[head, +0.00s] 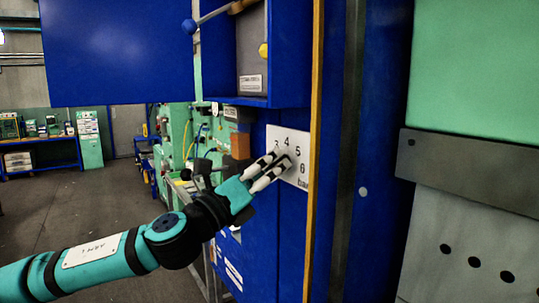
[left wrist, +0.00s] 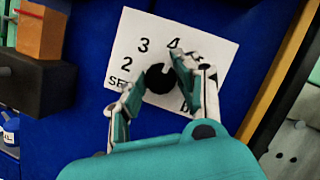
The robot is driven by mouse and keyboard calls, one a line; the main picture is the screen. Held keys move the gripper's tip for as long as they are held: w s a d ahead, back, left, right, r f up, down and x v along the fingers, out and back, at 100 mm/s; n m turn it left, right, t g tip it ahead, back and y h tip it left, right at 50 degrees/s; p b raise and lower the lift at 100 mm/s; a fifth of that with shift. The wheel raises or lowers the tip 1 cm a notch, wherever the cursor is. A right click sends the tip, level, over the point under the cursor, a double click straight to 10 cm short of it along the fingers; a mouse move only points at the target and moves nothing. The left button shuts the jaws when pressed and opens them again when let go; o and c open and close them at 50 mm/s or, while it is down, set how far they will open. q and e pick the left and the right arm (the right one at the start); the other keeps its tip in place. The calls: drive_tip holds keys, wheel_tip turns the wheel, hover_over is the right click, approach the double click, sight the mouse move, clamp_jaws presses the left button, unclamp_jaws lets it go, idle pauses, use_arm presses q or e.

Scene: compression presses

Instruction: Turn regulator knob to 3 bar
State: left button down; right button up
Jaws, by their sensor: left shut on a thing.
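The regulator's white dial plate (head: 290,136) is on the blue press front, with 3, 4, 5 and 6 readable in the head view. In the left wrist view the plate (left wrist: 140,28) shows 2, 3 and 4, and other marks are partly covered. The black knob (left wrist: 158,79) sits in the middle of the plate, between my left fingers. My left gripper (head: 279,168) is shut on the knob; its fingers also show in the left wrist view (left wrist: 160,92). They hide much of the knob, and I cannot tell its setting. My right gripper is out of view.
A blue box with a grey recess (head: 252,50) stands above the plate. A yellow vertical strip (head: 313,130) runs just right of it. An orange-brown block (head: 240,145) is close on the left. Open grey floor (head: 80,215) lies to the left.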

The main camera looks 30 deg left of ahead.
use_arm(q)
drive_tip(key=shift+r+n+g+y+p, duration=0.1)
drive_tip(key=shift+n+g+y+p, duration=0.45)
drive_tip(key=shift+n+p, duration=1.2)
drive_tip(key=shift+r+n+g+y+p, duration=0.1)
drive_tip(key=shift+n+g+y+p, duration=0.45)
drive_tip(key=shift+n+p, duration=1.25)
drive_tip(key=shift+n+g+y+p, duration=0.55)
drive_tip(key=shift+n+p, duration=0.3)
drive_tip(key=shift+n, duration=1.8)
drive_tip(key=c, duration=0.9)
unclamp_jaws()
drive_tip(key=shift+c, duration=0.2)
